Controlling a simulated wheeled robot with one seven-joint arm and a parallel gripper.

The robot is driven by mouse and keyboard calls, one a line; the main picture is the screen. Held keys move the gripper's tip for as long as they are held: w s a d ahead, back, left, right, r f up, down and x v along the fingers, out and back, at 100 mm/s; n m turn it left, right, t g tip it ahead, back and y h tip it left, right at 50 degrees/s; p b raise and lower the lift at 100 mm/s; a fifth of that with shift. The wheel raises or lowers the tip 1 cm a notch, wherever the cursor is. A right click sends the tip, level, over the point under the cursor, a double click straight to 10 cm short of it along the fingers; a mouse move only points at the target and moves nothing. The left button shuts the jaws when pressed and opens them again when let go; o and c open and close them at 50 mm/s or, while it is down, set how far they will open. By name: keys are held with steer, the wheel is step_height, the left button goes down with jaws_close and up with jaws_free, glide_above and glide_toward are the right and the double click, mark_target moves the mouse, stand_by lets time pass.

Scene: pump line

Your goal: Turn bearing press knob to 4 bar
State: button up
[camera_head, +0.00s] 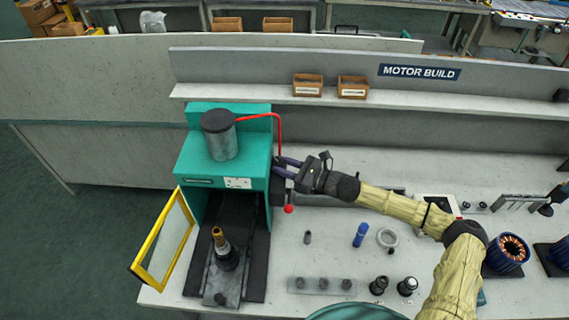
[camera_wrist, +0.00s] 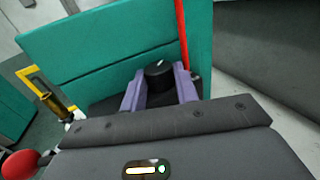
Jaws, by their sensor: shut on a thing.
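The bearing press is a teal machine (camera_head: 200,172) with a grey cylinder on top, standing at the left of the bench. Its black knob (camera_wrist: 158,74), with a white pointer mark, shows in the wrist view on the press's side. My gripper (camera_wrist: 160,84) has its two purple fingers on either side of the knob and is shut on it. In the head view my gripper (camera_head: 284,168) reaches the right side of the press, and the knob is hidden there. The pressure reading is too small to tell.
A red ball-ended lever (camera_head: 289,209) hangs close below my gripper. A red hose (camera_head: 279,130) runs down beside it. The press's yellow-framed door (camera_head: 165,240) stands open at left. Small parts, such as a blue cylinder (camera_head: 361,234), lie on the bench.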

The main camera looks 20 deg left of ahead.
steer(key=shift+t, duration=0.3)
steer(key=o, duration=1)
